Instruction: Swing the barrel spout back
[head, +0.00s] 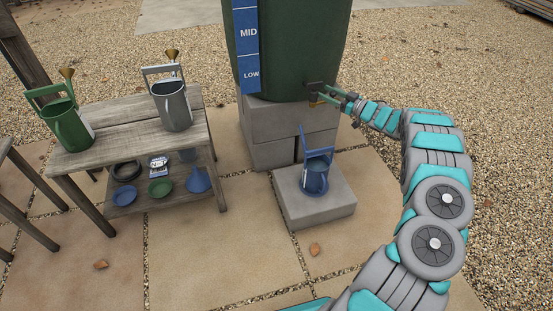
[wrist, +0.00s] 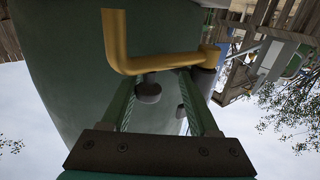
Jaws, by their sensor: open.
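The green barrel (head: 290,50) stands on grey concrete blocks, with a dark fitting (head: 314,87) low on its right side. The brass spout (wrist: 150,64) shows large and bent in the wrist view; in the head view only a small brass bit (head: 319,101) shows by my gripper (head: 334,95). My gripper is open at the spout. In the wrist view its two green fingers (wrist: 158,85) reach toward the spout, either side of a dark round knob (wrist: 148,91). I cannot tell whether a finger touches the spout. A blue watering can (head: 314,180) stands below on a low block.
A wooden bench (head: 125,142) at left holds a green can (head: 67,125) and a grey can (head: 173,106). Its lower shelf holds bowls and a blue funnel (head: 197,181). The low concrete block (head: 328,211) sits before the barrel. Paving in front is mostly clear.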

